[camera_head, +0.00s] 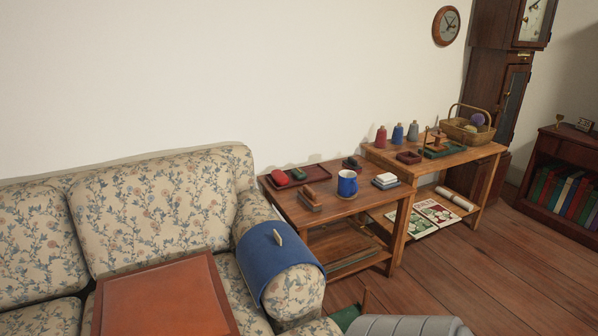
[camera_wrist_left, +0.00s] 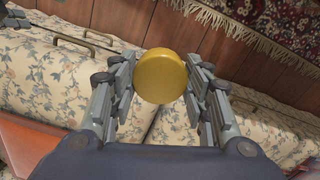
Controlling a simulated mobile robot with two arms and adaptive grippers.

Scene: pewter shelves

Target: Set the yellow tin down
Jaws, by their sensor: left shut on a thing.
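The yellow tin (camera_wrist_left: 161,76) shows in the left wrist view as a round yellow disc between the fingers of my left gripper (camera_wrist_left: 160,82). The gripper is shut on it and holds it, with floral upholstery and wooden floor seen beyond. The tin's underside and sides are mostly hidden. Neither the tin nor the left fingers can be made out in the head view.
A floral sofa (camera_head: 150,210) bears a brown board (camera_head: 165,300) and a blue arm cover (camera_head: 280,262). The side table (camera_head: 330,212) holds a blue mug (camera_head: 347,184), a red tray (camera_head: 318,172) and small items. Another table (camera_head: 480,152) carries spools and a basket (camera_head: 468,132).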

